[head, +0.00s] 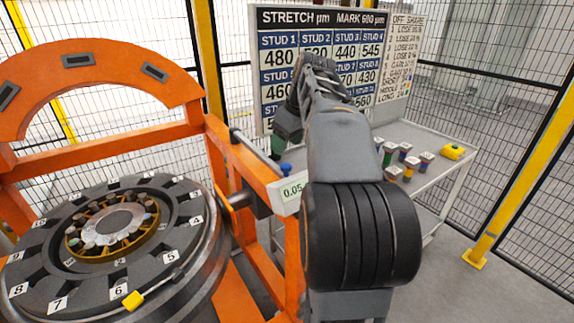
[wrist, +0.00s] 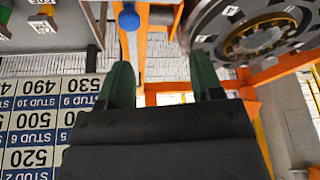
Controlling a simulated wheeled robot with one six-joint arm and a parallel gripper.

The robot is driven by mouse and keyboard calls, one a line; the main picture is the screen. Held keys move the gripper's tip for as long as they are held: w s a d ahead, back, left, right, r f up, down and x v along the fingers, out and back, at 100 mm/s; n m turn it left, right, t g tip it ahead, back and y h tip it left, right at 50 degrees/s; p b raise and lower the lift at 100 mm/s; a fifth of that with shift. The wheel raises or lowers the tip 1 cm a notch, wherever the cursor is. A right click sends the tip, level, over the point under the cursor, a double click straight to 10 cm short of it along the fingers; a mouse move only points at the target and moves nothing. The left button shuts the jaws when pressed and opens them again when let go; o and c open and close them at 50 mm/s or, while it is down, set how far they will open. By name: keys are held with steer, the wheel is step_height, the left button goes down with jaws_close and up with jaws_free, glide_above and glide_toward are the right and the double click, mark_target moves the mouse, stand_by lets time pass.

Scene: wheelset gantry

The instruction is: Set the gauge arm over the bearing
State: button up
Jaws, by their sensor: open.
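The bearing (head: 112,222), with a yellow cage and a ring of rollers, sits in the middle of the dark wheel (head: 178,258); it shows upper right in the wrist view (wrist: 262,40).
A 0.05 readout (head: 291,190) is on the orange frame (head: 262,170). A grey table (head: 450,140) at right holds several coloured pieces and a yellow item (head: 452,151). A stud board (head: 320,50) stands behind my arm. A yellow tag (head: 133,300) lies on the wheel.

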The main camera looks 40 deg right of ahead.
mark_target(286, 165)
steer(key=d+r+n, duration=0.1)
steer(key=d, duration=0.4)
steer(key=b+x, duration=0.1)
steer(key=x, duration=1.1)
steer(key=shift+w+a+f, duration=0.1)
steer(key=shift+w+a, duration=0.1)
steer(key=shift+w, duration=0.05)
jaws_close()
